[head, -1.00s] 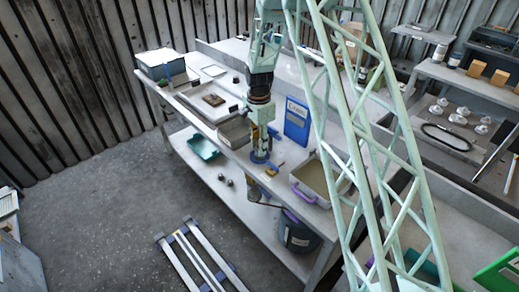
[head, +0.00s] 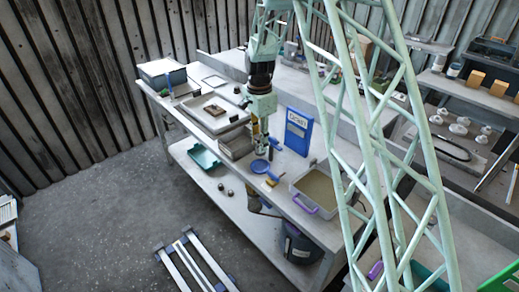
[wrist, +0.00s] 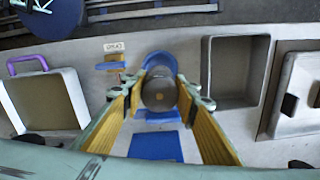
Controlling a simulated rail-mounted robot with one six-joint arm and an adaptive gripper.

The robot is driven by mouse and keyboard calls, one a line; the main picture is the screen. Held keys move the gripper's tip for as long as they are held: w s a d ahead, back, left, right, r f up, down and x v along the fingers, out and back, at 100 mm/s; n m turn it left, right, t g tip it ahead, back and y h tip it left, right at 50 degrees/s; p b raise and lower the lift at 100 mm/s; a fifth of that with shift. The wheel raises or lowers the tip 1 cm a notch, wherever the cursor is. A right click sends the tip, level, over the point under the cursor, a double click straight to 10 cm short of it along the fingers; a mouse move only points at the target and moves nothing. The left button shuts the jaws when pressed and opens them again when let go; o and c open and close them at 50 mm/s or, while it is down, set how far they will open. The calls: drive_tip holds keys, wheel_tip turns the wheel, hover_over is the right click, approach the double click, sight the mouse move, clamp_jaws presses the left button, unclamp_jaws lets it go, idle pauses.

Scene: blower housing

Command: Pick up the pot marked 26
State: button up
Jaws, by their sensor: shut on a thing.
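My gripper (wrist: 159,100) is shut on a small round grey pot (wrist: 159,90), with yellow-lined fingers on either side of it. A blue round dish (wrist: 158,62) shows behind the pot in the wrist view. In the head view my gripper (head: 259,146) is over the bench, just behind the blue dish (head: 260,167). The pot is too small to make out clearly there.
A blue upright board (head: 298,131) stands right of my gripper. A grey bin with a purple handle (head: 318,190) is at the front right, and a grey open box (wrist: 236,72) is beside the pot.

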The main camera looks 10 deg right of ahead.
drive_tip(key=shift+r, duration=1)
